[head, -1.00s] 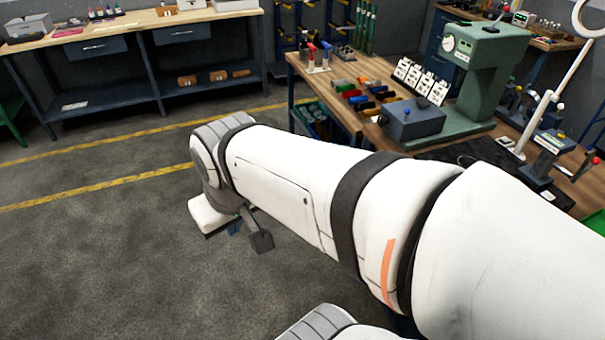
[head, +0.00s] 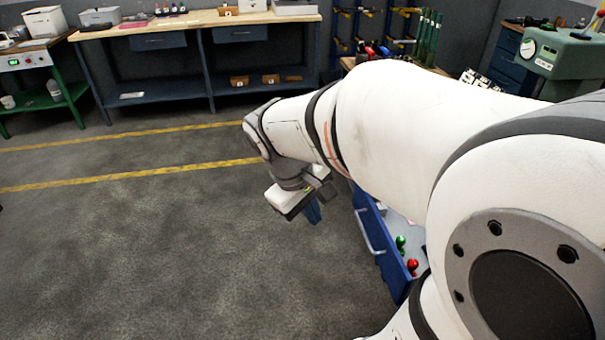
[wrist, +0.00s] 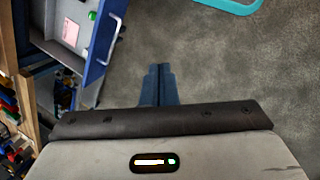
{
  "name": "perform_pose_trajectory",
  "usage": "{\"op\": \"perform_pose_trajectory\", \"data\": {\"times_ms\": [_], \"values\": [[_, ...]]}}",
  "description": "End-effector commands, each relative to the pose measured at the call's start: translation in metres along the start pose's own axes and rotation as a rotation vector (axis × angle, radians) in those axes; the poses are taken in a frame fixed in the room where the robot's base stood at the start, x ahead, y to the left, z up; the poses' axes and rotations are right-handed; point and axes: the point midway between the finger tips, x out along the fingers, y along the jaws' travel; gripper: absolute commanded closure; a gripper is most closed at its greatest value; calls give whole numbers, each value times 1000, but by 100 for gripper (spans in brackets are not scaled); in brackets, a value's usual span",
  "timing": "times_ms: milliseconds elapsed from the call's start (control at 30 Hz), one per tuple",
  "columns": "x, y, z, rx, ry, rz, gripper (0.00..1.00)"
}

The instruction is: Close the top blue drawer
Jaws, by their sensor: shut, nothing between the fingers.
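A blue drawer (head: 376,247) stands open in the head view, right of centre, with a light handle on its front. A green-topped and a red-topped item lie in it. My arm hides its rear part and the cabinet. In the wrist view the open drawer (wrist: 97,55) is at the upper left, its handle facing right. My gripper (head: 313,213) is left of the drawer front in the head view, over the floor. In the wrist view my gripper (wrist: 160,68) is shut and empty, with a gap to the right of the drawer front.
The floor (head: 150,260) left of my gripper is clear, with yellow lines. A long workbench (head: 190,22) stands at the back. A green machine (head: 565,55) is at the upper right. A teal loop (wrist: 235,5) shows at the wrist view's top.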

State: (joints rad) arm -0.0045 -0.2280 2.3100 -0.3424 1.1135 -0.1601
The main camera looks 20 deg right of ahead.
Motion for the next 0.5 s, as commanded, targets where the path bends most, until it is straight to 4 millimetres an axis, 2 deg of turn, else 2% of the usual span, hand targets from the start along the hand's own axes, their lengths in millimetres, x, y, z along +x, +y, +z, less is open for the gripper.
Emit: {"op": "perform_pose_trajectory", "data": {"times_ms": [33,267,500], "values": [[42,2,-14,-68,-78,38,100],[139,44,-64,-377,-427,227,100],[242,77,-133,-662,-798,410,100]]}}
